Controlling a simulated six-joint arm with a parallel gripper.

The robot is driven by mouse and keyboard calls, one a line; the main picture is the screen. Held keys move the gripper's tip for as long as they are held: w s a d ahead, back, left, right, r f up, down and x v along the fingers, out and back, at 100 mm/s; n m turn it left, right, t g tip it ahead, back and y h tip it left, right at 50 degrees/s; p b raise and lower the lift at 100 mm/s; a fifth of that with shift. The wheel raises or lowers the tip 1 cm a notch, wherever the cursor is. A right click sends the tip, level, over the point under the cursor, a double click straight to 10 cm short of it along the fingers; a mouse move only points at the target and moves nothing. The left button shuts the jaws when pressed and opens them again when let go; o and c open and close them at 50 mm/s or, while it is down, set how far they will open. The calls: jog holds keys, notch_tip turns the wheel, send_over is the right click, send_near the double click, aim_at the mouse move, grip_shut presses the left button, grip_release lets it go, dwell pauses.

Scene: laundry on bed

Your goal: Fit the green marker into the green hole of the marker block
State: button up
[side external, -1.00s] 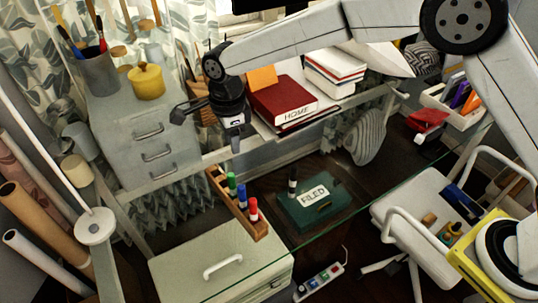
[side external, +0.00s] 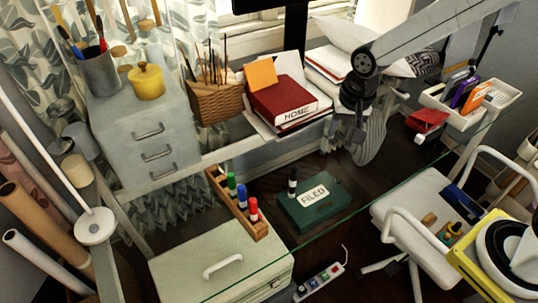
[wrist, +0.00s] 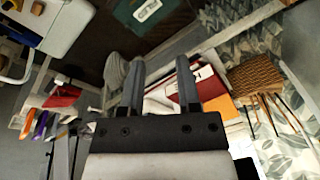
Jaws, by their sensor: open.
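The wooden marker block (side external: 260,231) lies on the glass desk in the side view. The green marker (side external: 231,183) stands upright in it, at the far end of a row with the blue marker (side external: 242,196) and the red marker (side external: 253,210). How deep the green marker sits, and its hole's colour, cannot be told. My gripper (side external: 356,135) is well to the right of the block, raised near the desk's back edge. In the wrist view, its two fingers (wrist: 160,75) are apart with nothing held between them. The block and these markers are not seen there.
The red HOME binder (side external: 282,102) and a wicker basket (side external: 214,104) are at the back. A white organiser (side external: 455,113) is at the right.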

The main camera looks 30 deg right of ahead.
jog(key=s+d+f+n, duration=0.1)
jog(key=s+d+n, duration=0.5)
jog(key=s, duration=0.4)
jog(key=shift+d+f+t, duration=0.3)
jog(key=shift+t, duration=0.1)
